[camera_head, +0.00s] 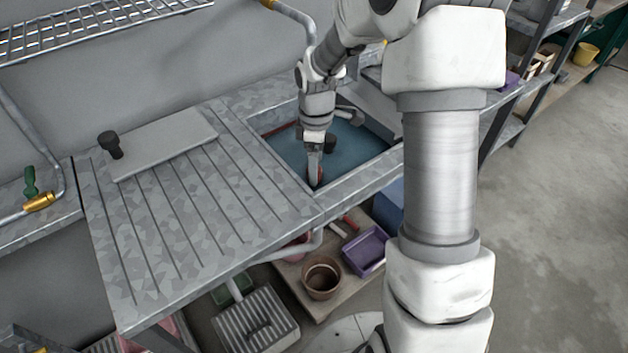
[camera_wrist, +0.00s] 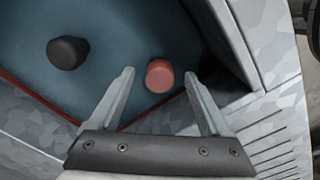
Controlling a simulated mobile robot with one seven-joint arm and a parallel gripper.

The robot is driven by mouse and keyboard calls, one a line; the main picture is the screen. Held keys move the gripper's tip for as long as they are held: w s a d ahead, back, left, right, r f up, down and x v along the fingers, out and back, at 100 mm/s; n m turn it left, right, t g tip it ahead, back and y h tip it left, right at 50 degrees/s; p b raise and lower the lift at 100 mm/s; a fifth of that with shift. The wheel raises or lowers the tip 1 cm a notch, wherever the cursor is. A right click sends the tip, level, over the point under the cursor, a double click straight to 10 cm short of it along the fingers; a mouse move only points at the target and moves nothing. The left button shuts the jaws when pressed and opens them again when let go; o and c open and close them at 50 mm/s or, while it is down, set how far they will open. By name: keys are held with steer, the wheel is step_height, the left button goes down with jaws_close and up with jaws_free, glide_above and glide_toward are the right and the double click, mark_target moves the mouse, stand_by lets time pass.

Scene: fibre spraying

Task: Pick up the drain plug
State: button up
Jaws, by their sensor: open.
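In the wrist view a short, round, red piece (camera_wrist: 159,75), which looks like the drain plug, lies between the two tips of my gripper (camera_wrist: 160,76). The fingers are apart, one on each side of it, and no clear contact shows. In the head view my gripper (camera_head: 315,180) points down into the sink at its front side, and only a sliver of red (camera_head: 320,174) shows beside the fingers. A black round knob (camera_wrist: 68,52) stands in the blue sink, left of the red piece; it also shows in the head view (camera_head: 330,142), behind my gripper.
The sink's metal rim (camera_head: 357,181) and walls close in around my gripper. A ribbed metal drainboard (camera_head: 190,220) lies to the left, with a flat grey board (camera_head: 165,142) bearing a black knob (camera_head: 110,145). Pots and a purple tray (camera_head: 364,250) sit below.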

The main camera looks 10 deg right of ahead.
steer(key=f+b, duration=0.1)
steer(key=f, duration=0.4)
steer(key=shift+a, duration=0.2)
steer(key=shift+r, duration=0.1)
jaws_close()
